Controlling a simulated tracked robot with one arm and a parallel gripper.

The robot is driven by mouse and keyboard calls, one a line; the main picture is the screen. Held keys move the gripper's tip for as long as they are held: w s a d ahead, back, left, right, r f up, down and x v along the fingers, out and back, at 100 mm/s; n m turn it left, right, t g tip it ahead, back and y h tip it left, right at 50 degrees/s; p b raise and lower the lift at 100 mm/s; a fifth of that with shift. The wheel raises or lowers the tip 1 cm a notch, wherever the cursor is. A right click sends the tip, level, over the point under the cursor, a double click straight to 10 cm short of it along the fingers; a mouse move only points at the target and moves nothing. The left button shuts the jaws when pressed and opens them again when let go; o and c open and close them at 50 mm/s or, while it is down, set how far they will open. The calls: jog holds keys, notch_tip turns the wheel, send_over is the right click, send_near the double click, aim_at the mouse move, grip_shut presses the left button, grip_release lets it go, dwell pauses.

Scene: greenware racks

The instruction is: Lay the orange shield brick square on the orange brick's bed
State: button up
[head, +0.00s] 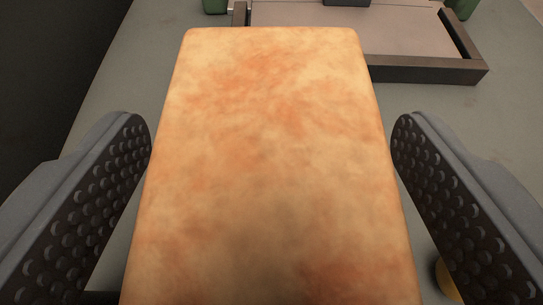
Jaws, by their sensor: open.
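One large block with mottled cream and orange faces (265,150) fills the middle of the head view; I take it to be the orange shield brick. My gripper (270,190) is open, with one dark studded pad on each side of the block. A strip of grey surface shows between the block and each pad near the top, so the pads look apart from it there. The block's near end runs out of the bottom of the picture. I cannot make out the orange brick's bed for certain.
A dark-framed tray with a pale flat floor (425,72) lies behind the block at the upper right. Green objects (463,8) show at the top edge. A small yellow round thing (447,280) is partly hidden by the right pad. The grey surface (130,80) is clear at upper left.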

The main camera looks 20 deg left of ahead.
jog(key=b+v, duration=0.3)
jog(key=v, duration=0.9)
dwell(0.3)
jog(key=d+r+m+h, duration=0.1)
jog(key=d+r, duration=0.3)
jog(key=r, duration=0.8)
jog(key=s+d+r+m+t+h, duration=0.1)
jog(key=d+r, duration=0.4)
jog(key=r, duration=0.7)
jog(key=s+d+r+m+t+h, duration=0.1)
jog(key=d+r, duration=0.3)
jog(key=r, duration=0.8)
jog(key=shift+s+d, duration=0.15)
jog(key=shift+s, duration=0.1)
jog(key=shift+o, duration=0.4)
jog(key=s+d+r, duration=0.5)
jog(key=s+r, duration=0.2)
jog(key=r, duration=0.2)
jog(key=shift+d+t+h, duration=0.2)
jog(key=shift+t+h, duration=0.1)
